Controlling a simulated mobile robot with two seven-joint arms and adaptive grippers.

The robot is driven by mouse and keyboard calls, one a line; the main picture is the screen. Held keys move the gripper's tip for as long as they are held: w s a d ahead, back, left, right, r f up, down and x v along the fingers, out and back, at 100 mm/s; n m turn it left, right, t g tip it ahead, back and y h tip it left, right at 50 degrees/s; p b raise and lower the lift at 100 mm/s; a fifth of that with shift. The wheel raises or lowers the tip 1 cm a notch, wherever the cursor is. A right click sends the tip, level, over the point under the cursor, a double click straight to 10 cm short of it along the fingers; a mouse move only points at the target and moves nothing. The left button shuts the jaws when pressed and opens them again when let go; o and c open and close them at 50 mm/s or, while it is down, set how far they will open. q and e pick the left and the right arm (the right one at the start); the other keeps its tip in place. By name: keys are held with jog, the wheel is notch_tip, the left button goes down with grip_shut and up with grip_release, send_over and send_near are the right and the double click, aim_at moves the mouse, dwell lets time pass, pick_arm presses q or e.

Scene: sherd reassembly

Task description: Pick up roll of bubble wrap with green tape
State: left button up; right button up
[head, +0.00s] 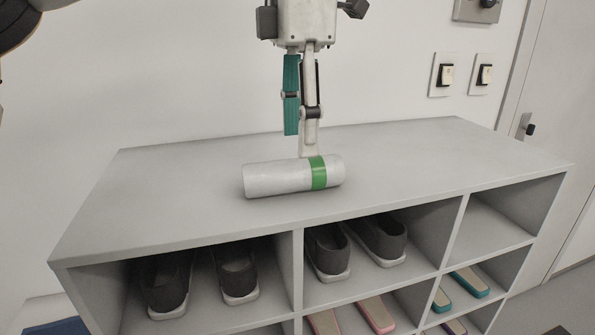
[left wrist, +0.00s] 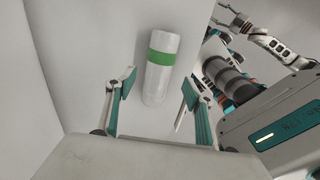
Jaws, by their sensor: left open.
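The roll of bubble wrap (head: 278,179) is pale grey with a band of green tape (head: 318,173) near its right end. It lies on its side on top of the shoe cabinet (head: 200,165). My left gripper (head: 305,146) points down just above and behind the roll, near the taped end. In the left wrist view the roll (left wrist: 158,78) shows between the two open fingers of the gripper (left wrist: 158,92), with a gap on both sides. The gripper is empty. My right gripper is not identifiable in the head view.
The cabinet top is otherwise clear. Dark shoes (head: 235,267) and coloured slippers (head: 375,314) sit in the compartments below. A pale wall with switches (head: 446,75) stands behind, and a door (head: 560,120) is at the right.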

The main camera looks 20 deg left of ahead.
aim_at(296, 160)
pick_arm(q)
jog(key=shift+s+f, duration=0.1)
jog(key=shift+f, duration=0.5)
jog(key=f, duration=0.1)
jog(key=f+b, duration=0.1)
jog(key=f, duration=0.2)
jog(key=shift+a+f+b, duration=0.2)
jog(key=shift+a+b, duration=0.05)
jog(key=shift+b, duration=0.05)
jog(key=shift+f, duration=0.25)
jog(key=c, duration=1.1)
